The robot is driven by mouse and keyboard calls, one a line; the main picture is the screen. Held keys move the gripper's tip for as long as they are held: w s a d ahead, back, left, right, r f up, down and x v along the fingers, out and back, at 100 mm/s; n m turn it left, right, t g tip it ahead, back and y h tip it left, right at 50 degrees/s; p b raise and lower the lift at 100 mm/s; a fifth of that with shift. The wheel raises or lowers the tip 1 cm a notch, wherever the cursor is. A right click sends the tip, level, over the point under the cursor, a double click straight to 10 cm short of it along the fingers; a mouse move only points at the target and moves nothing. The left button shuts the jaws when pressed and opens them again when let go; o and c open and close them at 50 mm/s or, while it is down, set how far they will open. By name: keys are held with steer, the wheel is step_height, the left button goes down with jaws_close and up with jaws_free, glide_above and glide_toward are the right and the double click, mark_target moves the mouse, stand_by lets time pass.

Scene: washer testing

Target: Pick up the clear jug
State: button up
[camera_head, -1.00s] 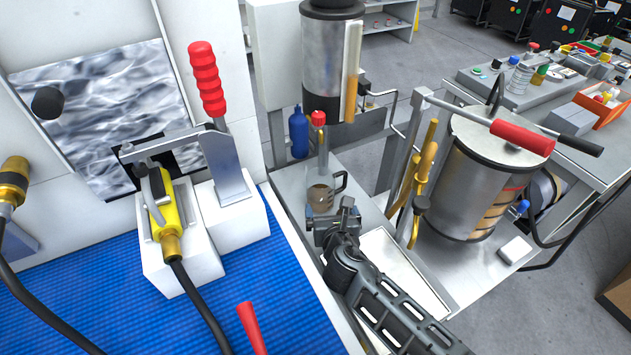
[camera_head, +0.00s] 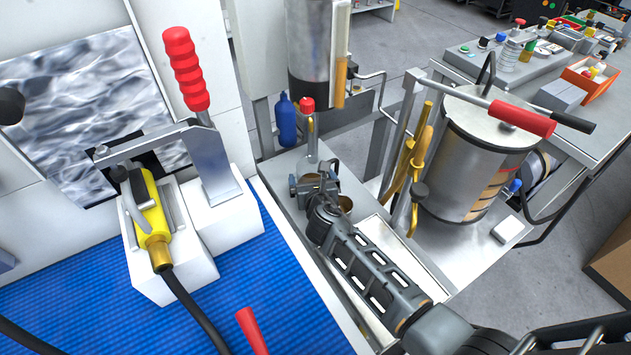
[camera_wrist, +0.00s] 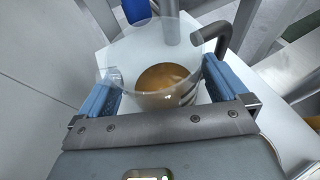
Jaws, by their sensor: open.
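The clear jug (camera_wrist: 150,50) is a see-through vessel with a dark handle (camera_wrist: 222,38) and an amber-brown patch at its bottom. In the wrist view it lies between the two blue fingers of my gripper (camera_wrist: 162,80), one on each side. The gripper is open, and I cannot tell whether either finger touches the wall. The handle is beyond the right finger.
Yellow-handled tools (camera_head: 415,160) and a metal drum (camera_head: 470,165) are to the right. A white machine with a yellow connector (camera_head: 152,220) and blue mat (camera_head: 210,290) is at left.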

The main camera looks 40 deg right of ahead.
steer(key=shift+w+d+f, duration=0.15)
steer(key=shift+w+d, duration=0.1)
steer(key=shift+w, duration=0.05)
steer(key=c, duration=0.9)
